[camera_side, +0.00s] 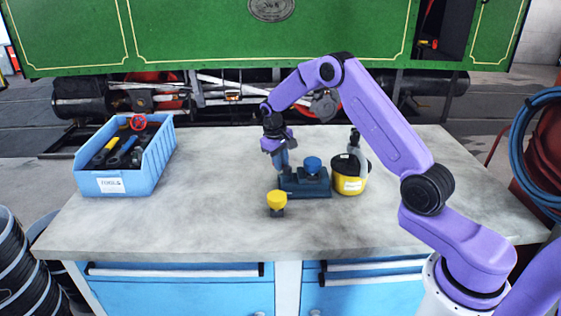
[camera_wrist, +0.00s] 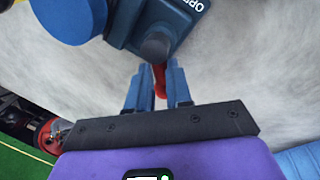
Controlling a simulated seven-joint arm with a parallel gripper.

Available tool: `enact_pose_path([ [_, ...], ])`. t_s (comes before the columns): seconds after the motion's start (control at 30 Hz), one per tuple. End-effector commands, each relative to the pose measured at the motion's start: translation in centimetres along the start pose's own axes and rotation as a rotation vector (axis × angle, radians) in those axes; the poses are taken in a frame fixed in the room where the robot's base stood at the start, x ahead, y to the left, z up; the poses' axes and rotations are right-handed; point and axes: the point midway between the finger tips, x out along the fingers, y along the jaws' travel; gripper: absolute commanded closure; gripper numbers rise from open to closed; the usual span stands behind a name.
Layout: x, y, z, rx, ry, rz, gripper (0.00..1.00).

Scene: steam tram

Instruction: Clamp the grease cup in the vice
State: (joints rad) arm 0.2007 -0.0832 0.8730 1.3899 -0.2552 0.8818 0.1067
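The dark blue vice (camera_side: 318,189) stands on the bench; its body fills the top of the wrist view (camera_wrist: 130,25), with part of a white label showing. A blue-capped cup (camera_side: 312,164) sits upright at the vice's top; its cap shows in the wrist view (camera_wrist: 70,18). Whether the jaws touch it is hidden. A similar yellow-capped cup (camera_side: 277,200) stands on the bench in front of the vice. My gripper (camera_side: 282,166) points down at the vice's left end. In the wrist view its fingers (camera_wrist: 158,85) close on both sides of the vice's red handle (camera_wrist: 160,78).
A yellow tub (camera_side: 348,184) with a black lid stands just right of the vice, with a grey bottle (camera_side: 357,150) behind it. A blue tool box (camera_side: 125,182) stands at the left. The bench top (camera_side: 200,220) is clear between box and vice and along the front.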

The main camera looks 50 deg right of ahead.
Motion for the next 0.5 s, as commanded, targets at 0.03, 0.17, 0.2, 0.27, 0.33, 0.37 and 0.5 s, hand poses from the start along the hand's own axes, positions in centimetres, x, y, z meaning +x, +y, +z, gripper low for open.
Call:
enact_pose_path([
  [0.03,0.1,0.3,0.3,0.005,-0.010,0.001,0.63],
  [0.17,0.1,0.2,0.2,0.002,-0.007,0.000,0.57],
  [0.2,0.1,0.1,0.2,0.001,-0.006,0.000,0.57],
  [0.27,0.1,0.1,0.1,0.000,-0.005,0.000,0.57],
  [0.33,0.0,0.1,0.1,-0.001,-0.004,0.000,0.57],
  [0.37,0.0,0.1,0.1,-0.001,-0.003,0.000,0.57],
  [0.5,-1.1,0.0,0.0,-0.001,0.001,0.000,0.57],
])
